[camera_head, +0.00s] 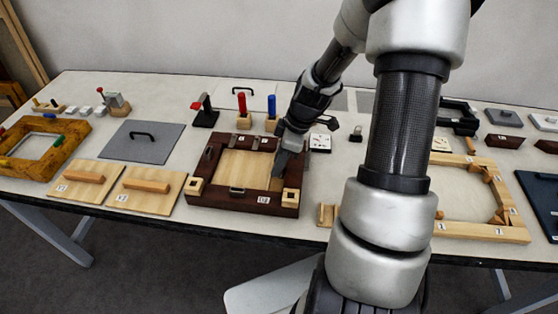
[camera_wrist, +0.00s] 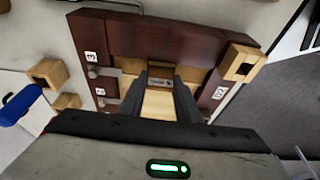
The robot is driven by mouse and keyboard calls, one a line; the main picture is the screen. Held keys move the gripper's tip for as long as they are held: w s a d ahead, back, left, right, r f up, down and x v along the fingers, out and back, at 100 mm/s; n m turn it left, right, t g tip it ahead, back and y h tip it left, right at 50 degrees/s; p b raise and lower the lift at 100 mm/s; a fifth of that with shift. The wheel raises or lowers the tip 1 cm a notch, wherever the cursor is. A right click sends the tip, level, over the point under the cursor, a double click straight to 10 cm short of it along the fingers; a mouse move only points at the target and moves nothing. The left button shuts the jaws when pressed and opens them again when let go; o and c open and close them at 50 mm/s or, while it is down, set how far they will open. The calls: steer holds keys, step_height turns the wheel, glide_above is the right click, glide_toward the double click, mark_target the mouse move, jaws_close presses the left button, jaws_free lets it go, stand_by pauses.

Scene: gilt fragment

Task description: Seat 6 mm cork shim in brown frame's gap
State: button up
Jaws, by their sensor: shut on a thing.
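The dark brown frame (camera_head: 240,205) lies flat at the table's front middle, with a pale wooden panel (camera_head: 243,168) inside it. It also shows in the wrist view (camera_wrist: 150,38). My gripper (camera_head: 279,172) points down at the right inner side of the frame. In the wrist view its two dark fingers (camera_wrist: 163,100) reach into the frame opening, shut on a thin tan piece, apparently the cork shim (camera_wrist: 160,106). The fingers hide much of it. I cannot tell whether it touches the frame or how deep it sits.
Wooden boards with handles (camera_head: 146,190) lie to the left. A light wooden frame (camera_head: 480,232) lies right, beyond my arm. Red- and blue-handled tools (camera_head: 271,105) stand behind.

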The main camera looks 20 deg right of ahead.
steer(key=shift+f, duration=0.4)
steer(key=o, duration=1.2)
steer(key=shift+r, duration=0.1)
steer(key=v, duration=1.7)
steer(key=shift+r+p, duration=0.1)
steer(key=shift+p, duration=0.2)
steer(key=shift+d, duration=0.1)
